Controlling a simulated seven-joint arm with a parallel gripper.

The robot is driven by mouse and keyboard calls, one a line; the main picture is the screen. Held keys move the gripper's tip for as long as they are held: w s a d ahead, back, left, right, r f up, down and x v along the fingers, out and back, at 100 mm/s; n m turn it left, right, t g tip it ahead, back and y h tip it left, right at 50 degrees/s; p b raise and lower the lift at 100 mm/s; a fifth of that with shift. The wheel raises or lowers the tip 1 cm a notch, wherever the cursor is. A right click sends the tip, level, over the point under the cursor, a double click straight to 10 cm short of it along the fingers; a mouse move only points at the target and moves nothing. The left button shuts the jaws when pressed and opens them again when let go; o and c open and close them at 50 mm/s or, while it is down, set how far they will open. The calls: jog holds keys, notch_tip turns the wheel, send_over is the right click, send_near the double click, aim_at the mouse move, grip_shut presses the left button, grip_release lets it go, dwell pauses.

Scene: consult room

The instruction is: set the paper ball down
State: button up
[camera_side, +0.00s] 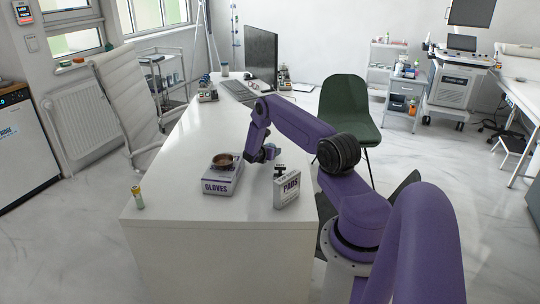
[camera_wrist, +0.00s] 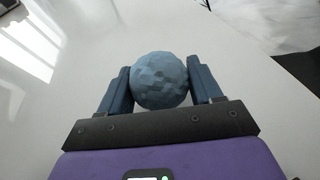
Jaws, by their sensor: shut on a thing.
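The paper ball (camera_wrist: 160,80) is blue-grey and crumpled. In the wrist view it sits between the two fingers of my gripper (camera_wrist: 161,84), which is shut on it. In the side view my gripper (camera_side: 269,152) is over the white desk (camera_side: 175,175), between the gloves box and the pads box. The ball (camera_side: 270,150) shows there only as a small bluish patch, partly hidden by the gripper. I cannot tell exactly how high it is above the desk.
A gloves box (camera_side: 221,187) with a brown bowl (camera_side: 223,160) on top stands left of my gripper. A pads box (camera_side: 287,190) stands in front to the right. A small bottle (camera_side: 138,198) is near the desk's left edge.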

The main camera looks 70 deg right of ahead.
jog(key=shift+f, duration=1)
jog(key=shift+f, duration=0.15)
jog(key=o, duration=1)
